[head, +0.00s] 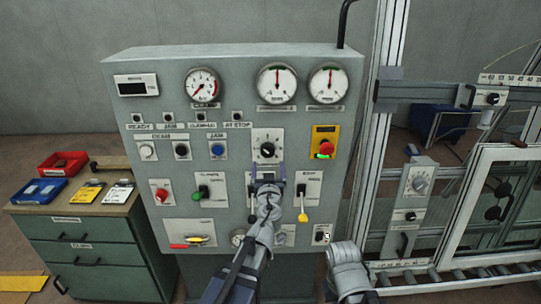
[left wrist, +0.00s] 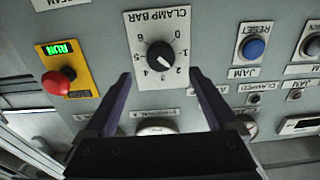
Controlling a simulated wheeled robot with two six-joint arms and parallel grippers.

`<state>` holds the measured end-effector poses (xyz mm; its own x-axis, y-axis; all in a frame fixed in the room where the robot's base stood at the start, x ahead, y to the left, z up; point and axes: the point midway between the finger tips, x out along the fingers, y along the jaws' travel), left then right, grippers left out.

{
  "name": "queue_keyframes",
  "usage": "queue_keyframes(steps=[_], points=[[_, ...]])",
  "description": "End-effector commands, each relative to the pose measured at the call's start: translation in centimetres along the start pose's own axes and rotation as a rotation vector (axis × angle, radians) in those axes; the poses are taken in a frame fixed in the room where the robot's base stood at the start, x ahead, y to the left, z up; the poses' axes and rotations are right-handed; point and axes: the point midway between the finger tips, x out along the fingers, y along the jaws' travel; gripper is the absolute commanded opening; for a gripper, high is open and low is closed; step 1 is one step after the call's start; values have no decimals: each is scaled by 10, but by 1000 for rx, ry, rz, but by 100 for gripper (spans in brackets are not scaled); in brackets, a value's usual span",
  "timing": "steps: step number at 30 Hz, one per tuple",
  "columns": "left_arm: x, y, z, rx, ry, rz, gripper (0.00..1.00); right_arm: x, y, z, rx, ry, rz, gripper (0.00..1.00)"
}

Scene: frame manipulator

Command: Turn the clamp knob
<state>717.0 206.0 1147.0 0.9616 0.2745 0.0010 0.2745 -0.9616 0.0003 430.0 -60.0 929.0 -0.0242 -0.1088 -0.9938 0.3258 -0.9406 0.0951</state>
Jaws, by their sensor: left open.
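The clamp knob is a black round knob (head: 267,150) on a white scale plate in the middle of the grey control panel (head: 230,120). In the left wrist view the knob (left wrist: 160,56) sits on its plate, lettered CLAMP BAR and numbered, seen upside down. Its white mark appears to point near 2 to 3, though it is small. My left gripper (head: 267,178) is open and empty, just below the knob in the head view. In the left wrist view its two dark fingers (left wrist: 160,76) stand apart, with the knob between and beyond their tips, apparently untouched.
A red button on a yellow plate (head: 325,142) is right of the knob; a blue button (head: 217,150) is left. A yellow-tipped lever (head: 303,204) is close to my left gripper's right. A drawer cabinet (head: 84,225) stands left, a metal frame with a windowed door (head: 485,205) right.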

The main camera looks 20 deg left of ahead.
Motion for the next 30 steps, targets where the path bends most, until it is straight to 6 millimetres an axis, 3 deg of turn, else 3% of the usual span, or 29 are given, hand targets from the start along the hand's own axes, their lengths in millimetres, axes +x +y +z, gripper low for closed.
queue_keyframes(steps=[18, 26, 30], points=[[75, 0, 0, 0, -1, -2, 92, 0, 0, 0, 0, 0, 0, 0], [76, 0, 0, 0, -1, -2, 92, 0, 0, 0, 0, 0, 0, 0], [76, 0, 0, 0, -1, -2, 80, 0, 0, 0, 0, 0, 0, 0]])
